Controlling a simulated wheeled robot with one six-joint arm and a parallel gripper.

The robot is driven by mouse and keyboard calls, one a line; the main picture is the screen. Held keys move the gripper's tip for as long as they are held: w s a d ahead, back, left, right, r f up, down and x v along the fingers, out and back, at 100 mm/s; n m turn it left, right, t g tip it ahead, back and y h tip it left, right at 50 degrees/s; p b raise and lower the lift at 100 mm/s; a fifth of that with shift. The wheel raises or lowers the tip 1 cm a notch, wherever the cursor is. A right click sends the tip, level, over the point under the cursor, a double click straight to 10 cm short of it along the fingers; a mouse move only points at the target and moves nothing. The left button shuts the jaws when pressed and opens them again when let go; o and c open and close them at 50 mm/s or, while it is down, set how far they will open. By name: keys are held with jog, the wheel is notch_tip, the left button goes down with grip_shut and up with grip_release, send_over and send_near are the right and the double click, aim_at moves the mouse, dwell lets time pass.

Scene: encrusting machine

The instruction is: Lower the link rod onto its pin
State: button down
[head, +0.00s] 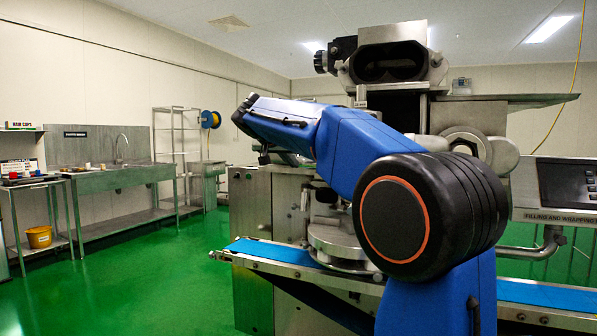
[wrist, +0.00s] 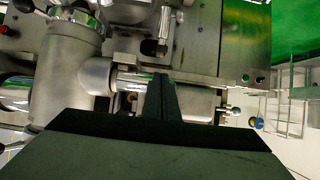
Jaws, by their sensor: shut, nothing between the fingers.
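My gripper (wrist: 161,84) is in the wrist view as a narrow dark shape, its fingers together with nothing visible between them. Its tips are over the machine's metal parts, beside a flat steel bar (wrist: 212,80) that runs to the right and has small holes near its right end. This bar may be the link rod, but I cannot tell for sure. I cannot make out its pin. In the head view my blue arm covers part of the machine, and the gripper, rod and pin cannot be made out there.
The steel encrusting machine (head: 262,205) fills the middle of the head view, with a blue conveyor belt (head: 275,250) along its front. A thick steel cylinder (wrist: 62,62) stands left of my gripper. Green floor (head: 130,270) is clear at left, before a sink bench (head: 115,178).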

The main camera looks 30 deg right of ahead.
send_over(303, 199)
notch_tip(303, 199, down, 5)
jog(key=shift+a, duration=0.1)
dwell(0.4)
jog(key=f, duration=0.2)
jog(key=s+a+f, duration=0.1)
jog(key=f, duration=0.2)
jog(key=a+f, duration=0.1)
jog(key=f, duration=0.1)
jog(key=shift+s+f, duration=0.2)
jog(key=shift+f, duration=0.1)
